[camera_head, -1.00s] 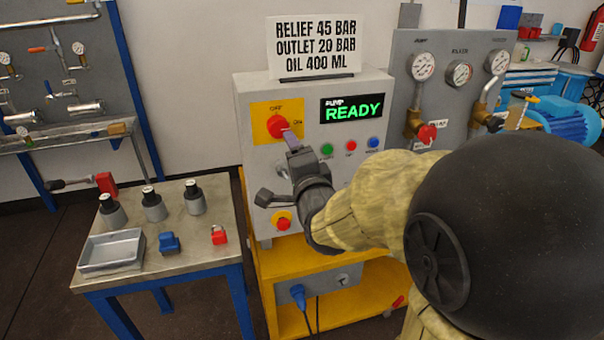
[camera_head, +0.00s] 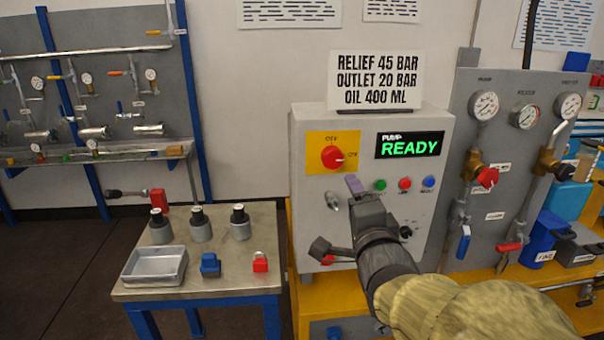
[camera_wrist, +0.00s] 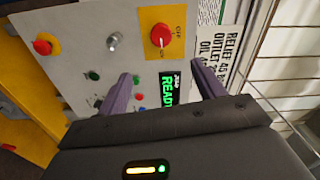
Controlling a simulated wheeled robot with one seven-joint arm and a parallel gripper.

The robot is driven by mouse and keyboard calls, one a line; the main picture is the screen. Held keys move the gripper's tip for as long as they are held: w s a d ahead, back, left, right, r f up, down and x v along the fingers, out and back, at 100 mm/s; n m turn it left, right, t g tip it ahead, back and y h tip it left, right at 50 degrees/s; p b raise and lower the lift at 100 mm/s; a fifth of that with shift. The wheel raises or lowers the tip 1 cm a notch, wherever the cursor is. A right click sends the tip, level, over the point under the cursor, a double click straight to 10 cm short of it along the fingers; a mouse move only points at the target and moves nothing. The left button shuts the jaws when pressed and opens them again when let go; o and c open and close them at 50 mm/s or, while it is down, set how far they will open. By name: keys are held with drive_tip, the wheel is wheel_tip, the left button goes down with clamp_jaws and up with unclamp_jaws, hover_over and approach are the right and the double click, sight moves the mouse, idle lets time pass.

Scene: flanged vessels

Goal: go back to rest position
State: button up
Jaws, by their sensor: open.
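My gripper (camera_head: 352,187) is in front of the grey pump control box (camera_head: 310,215), below its red rotary knob (camera_head: 332,157) on a yellow plate. In the wrist view my gripper (camera_wrist: 165,82) has its two purple fingers spread apart with nothing between them. The knob also shows in the wrist view (camera_wrist: 161,36), beyond the fingers and apart from them. The knob's pointer is turned toward the right-hand mark.
A gauge panel (camera_head: 515,160) with valves stands at right. A sign (camera_head: 375,80) sits on the box.

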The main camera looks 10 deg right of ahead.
wheel_tip(320, 180, down, 16)
drive_tip(key=s+d+n+g, duration=0.1)
drive_tip(key=s+n+g, duration=0.2)
drive_tip(key=n+g, duration=0.5)
drive_tip(key=s+a+f+n+g, duration=0.1)
drive_tip(key=s+f+n+g, duration=0.65)
drive_tip(key=s+f, duration=0.2)
drive_tip(key=w+p+v, duration=0.2)
drive_tip(key=p+v, duration=1)
drive_tip(key=shift+w+r+n+p, duration=0.4)
drive_tip(key=shift+w+r, duration=0.15)
drive_tip(key=shift+w, duration=0.2)
